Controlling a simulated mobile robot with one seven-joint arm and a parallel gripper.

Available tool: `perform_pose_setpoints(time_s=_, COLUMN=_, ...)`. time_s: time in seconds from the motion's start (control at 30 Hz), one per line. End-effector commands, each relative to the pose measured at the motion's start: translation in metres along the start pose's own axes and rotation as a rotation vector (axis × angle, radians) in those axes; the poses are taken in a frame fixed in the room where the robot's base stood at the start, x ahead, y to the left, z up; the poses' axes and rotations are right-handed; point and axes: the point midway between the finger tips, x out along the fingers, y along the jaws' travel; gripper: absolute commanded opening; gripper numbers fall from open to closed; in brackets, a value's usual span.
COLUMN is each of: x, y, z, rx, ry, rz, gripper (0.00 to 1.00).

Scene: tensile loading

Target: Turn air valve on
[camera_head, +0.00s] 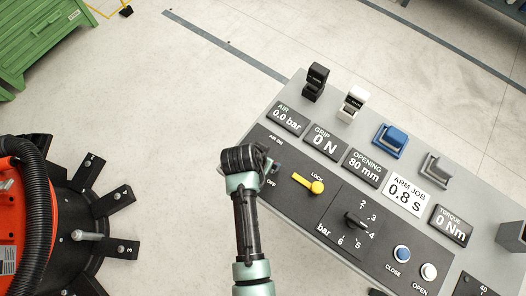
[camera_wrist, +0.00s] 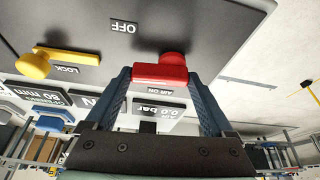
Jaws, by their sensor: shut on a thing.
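The red air valve handle (camera_wrist: 160,75) shows in the wrist view between the blue fingers of my gripper (camera_wrist: 159,82), which is shut on it. A round red part sits just behind the handle against the dark panel. The OFF label (camera_wrist: 124,27) is above and left of the handle, and the AIR ON label (camera_wrist: 158,90) is just below it. In the head view my gripper (camera_head: 262,163) is at the panel's left edge and hides the valve. The AIR display (camera_head: 287,117) reads 0.0 bar.
The yellow LOCK lever (camera_head: 308,183) is close to the right of my gripper. A black pressure knob (camera_head: 354,219) and the blue CLOSE (camera_head: 402,253) and white OPEN (camera_head: 429,271) buttons are farther right. A red and black machine (camera_head: 60,215) stands at left, with clear floor between.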

Motion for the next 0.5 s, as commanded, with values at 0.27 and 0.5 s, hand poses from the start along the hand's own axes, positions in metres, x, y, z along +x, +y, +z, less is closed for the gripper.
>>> perform_pose_setpoints(time_s=0.27, x=-0.0017, y=0.0021, z=-0.0045, rx=-0.210, ry=-0.001, rz=-0.087, gripper=0.32)
perform_pose_setpoints(time_s=0.5, x=0.0008, y=0.0023, z=-0.0079, rx=-0.419, ry=-0.001, rz=-0.175, gripper=0.32)
